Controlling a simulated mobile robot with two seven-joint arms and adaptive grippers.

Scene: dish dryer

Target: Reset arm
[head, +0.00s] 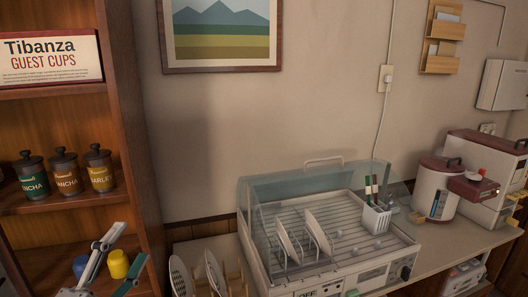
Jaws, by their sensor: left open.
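My left gripper (130,243) is at the lower left, with its two fingers spread apart and pointing up and to the right. It holds nothing that I can see. It is in front of the lower cabinet shelf, where a yellow cup (118,264) and a blue cup (81,266) show behind the fingers. I cannot tell its exact distance from the cups. My right gripper is not in view.
A dish dryer (395,247) with a clear cover holds plates (289,241) and a white utensil holder (376,219). More plates (214,272) stand left of it. A wooden cabinet (134,130) carries several jars (66,172). A rice cooker (437,193) stands right.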

